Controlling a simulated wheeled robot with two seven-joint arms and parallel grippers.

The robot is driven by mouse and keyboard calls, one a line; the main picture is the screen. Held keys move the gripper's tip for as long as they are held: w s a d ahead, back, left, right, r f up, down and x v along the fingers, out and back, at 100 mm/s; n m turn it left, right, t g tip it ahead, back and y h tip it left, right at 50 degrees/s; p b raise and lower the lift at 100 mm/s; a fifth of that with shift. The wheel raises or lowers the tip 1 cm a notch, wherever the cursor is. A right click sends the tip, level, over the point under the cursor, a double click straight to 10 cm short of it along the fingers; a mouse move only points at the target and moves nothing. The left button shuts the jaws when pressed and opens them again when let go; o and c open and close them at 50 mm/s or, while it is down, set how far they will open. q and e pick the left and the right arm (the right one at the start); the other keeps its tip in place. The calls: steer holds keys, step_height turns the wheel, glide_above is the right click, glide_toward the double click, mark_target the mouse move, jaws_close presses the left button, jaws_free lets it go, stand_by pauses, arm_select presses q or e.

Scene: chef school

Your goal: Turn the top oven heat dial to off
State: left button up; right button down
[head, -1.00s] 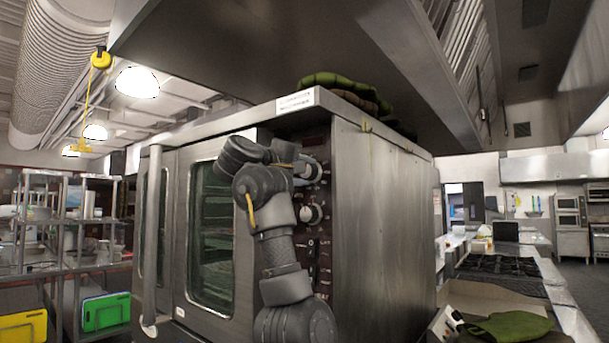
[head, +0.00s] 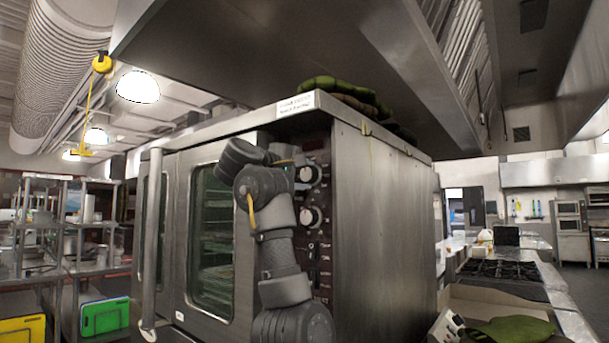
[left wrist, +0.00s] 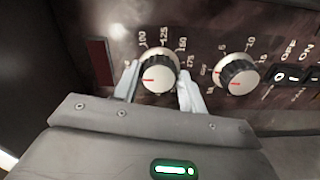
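The top heat dial (head: 310,173) is a round knob with a dark rim and pale face on the dark control panel at the oven's front right. In the left wrist view the same dial (left wrist: 158,79) shows a red pointer line aimed left and printed numbers around it. My left gripper (left wrist: 158,82) has one finger on each side of this dial, with narrow gaps seeming to show; it looks open. In the head view my left gripper (head: 287,158) is beside the dial, its fingers mostly hidden. My right gripper is not in view.
A second dial (head: 312,216) sits below the top one; it is the right-hand dial (left wrist: 240,77) in the left wrist view, close to one finger. Switches (left wrist: 292,77) lie beyond it. The oven door handle (head: 152,240) stands to the left. A hood (head: 290,50) hangs above.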

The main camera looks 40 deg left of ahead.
arm_select(q)
steer(key=o, duration=0.3)
steer(key=shift+s, duration=0.35)
steer(key=shift+s+b, duration=2.85)
steer(key=shift+s, duration=2.25)
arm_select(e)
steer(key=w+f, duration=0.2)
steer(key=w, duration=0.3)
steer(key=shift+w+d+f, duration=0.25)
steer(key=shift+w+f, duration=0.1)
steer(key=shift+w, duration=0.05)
arm_select(q)
steer(key=shift+d, duration=0.1)
